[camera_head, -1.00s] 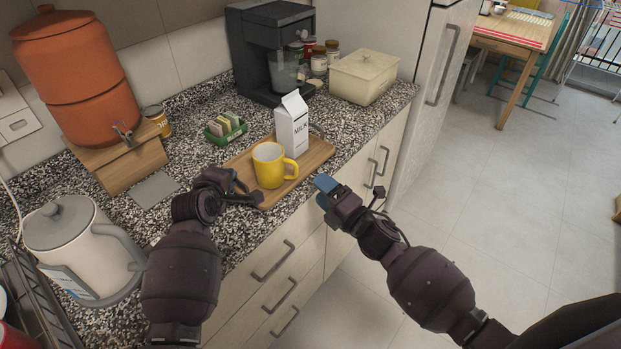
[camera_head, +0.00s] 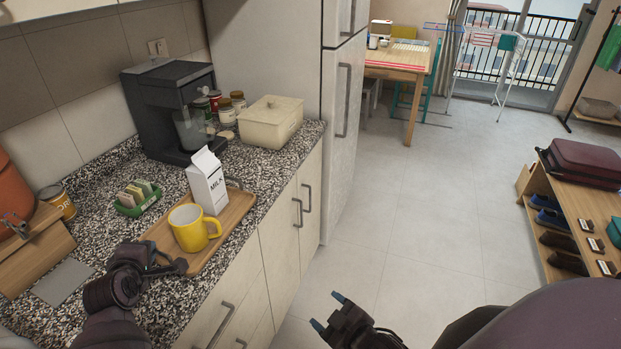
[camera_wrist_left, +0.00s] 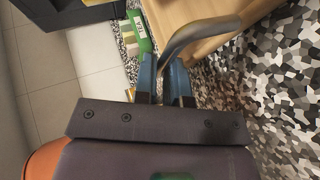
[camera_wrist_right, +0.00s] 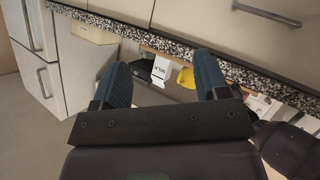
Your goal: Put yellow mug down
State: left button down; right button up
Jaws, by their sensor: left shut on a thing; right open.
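The yellow mug (camera_head: 193,227) stands upright on a wooden tray (camera_head: 236,221) on the counter, its handle to the right. It also shows partly in the right wrist view (camera_wrist_right: 186,77). A white milk carton (camera_head: 207,181) stands on the tray behind the mug. My left gripper (camera_head: 181,266) is at the tray's near left end. In the left wrist view it (camera_wrist_left: 163,63) is shut on the tray's metal handle (camera_wrist_left: 196,34). My right gripper (camera_head: 327,312) is open and empty, away from the counter over the floor.
A green box of packets (camera_head: 138,198), a coffee machine (camera_head: 166,105), jars and a cream container (camera_head: 270,121) stand on the counter. An orange dispenser (camera_head: 14,190) is at the left. Drawer and door handles line the counter front. The floor at right is open before a shoe rack (camera_head: 570,215).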

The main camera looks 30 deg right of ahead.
jog(key=s+d+f+m+g, duration=0.1)
jog(key=s+f+m+g, duration=0.1)
jog(key=s+m, duration=0.2)
jog(key=shift+s+d+f+m+h, duration=0.15)
jog(key=shift+s+m+h, duration=0.2)
jog(key=shift+s, duration=0.55)
pick_arm(q)
jog(key=c, duration=1.1)
grip_release()
jog(key=shift+s, duration=0.1)
